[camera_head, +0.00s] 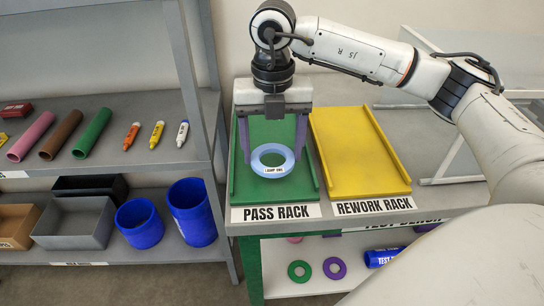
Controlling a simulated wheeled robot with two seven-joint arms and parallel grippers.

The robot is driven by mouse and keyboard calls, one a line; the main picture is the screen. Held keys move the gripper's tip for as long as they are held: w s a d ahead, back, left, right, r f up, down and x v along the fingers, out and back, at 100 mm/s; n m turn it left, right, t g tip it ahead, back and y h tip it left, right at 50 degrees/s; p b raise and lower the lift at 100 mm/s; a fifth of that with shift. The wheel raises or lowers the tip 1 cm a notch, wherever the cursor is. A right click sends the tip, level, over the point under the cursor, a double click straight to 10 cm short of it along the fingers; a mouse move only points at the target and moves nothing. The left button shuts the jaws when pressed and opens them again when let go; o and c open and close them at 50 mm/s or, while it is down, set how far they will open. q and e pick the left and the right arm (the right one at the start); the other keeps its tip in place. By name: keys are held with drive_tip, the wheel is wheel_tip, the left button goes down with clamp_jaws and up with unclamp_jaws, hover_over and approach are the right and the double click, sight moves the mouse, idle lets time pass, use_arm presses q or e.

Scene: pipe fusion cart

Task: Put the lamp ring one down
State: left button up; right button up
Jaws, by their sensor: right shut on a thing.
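The lamp ring one is a light blue ring (289,164) with a white label on its near side. It is over the green pass rack (242,185), near the middle of its bed. My right gripper (272,158) comes down from above, with its two purple-grey fingers on the left and right sides of the ring, shut on it. Whether the ring touches the rack's bed or hangs slightly above it, I cannot tell. My left gripper is not in view.
The yellow rework rack (358,150) stands empty to the right of the pass rack. A grey shelf unit (140,105) on the left holds tubes, markers, bins and blue cups.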

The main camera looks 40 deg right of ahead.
drive_tip(key=shift+f, duration=1.8)
drive_tip(key=o, duration=1.1)
drive_tip(key=shift+r, duration=0.1)
drive_tip(key=shift+r, duration=0.1)
wheel_tip(320, 180, up, 12)
drive_tip(key=shift+r, duration=0.1)
